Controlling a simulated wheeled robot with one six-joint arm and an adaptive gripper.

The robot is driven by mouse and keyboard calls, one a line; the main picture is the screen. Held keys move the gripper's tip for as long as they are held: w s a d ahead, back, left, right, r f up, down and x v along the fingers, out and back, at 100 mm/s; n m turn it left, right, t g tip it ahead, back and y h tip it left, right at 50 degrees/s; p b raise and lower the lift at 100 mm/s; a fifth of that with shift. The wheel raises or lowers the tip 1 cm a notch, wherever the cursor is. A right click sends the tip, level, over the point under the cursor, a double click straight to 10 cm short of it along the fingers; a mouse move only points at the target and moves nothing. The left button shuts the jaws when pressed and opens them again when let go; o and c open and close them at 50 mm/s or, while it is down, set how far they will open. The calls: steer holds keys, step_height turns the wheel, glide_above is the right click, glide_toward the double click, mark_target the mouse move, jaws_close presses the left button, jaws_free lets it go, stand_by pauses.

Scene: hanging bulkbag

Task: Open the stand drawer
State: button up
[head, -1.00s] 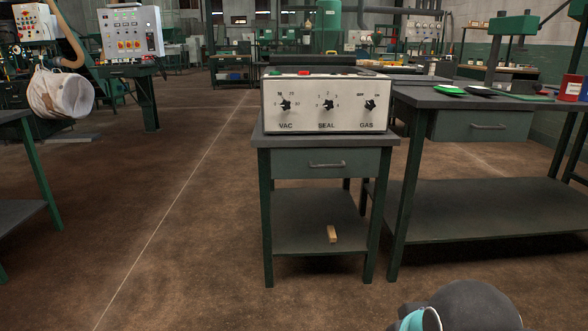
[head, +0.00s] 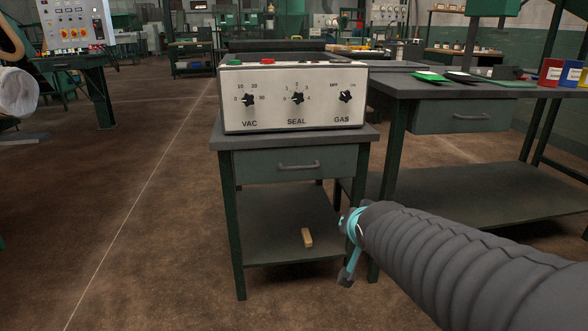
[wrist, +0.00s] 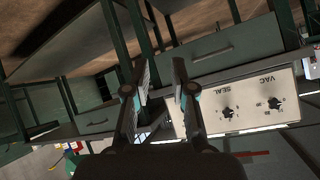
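The stand (head: 228,215) is a dark green metal frame with a grey top and a low shelf. Its drawer (head: 258,171) sits under the top and looks shut, with a grey bar handle (head: 298,166) on its front. My gripper (head: 346,248) is in front of the stand's right leg, lower than the handle and to its right, apart from it. In the wrist view my gripper (wrist: 159,66) has its two fingers apart with nothing held between them. The stand drawer (wrist: 197,52) and its handle (wrist: 212,54) show there, right of the fingers.
A control box (head: 270,112) with VAC, SEAL and GAS knobs stands on the stand. A wooden block (head: 307,238) lies on the shelf. A larger table (head: 420,88) with its own drawer (head: 435,116) stands close on the right. The floor left of the stand is clear.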

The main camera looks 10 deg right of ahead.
steer(key=w+d+m+t+y, duration=0.2)
steer(key=w+m+t, duration=0.15)
steer(key=w, duration=1.05)
steer(key=m+t+y, duration=0.3)
steer(key=t+y, duration=0.1)
steer(key=y, duration=0.3)
glide_toward(302, 169)
steer(key=x, duration=1.1)
steer(key=shift+b, duration=0.35)
jaws_close()
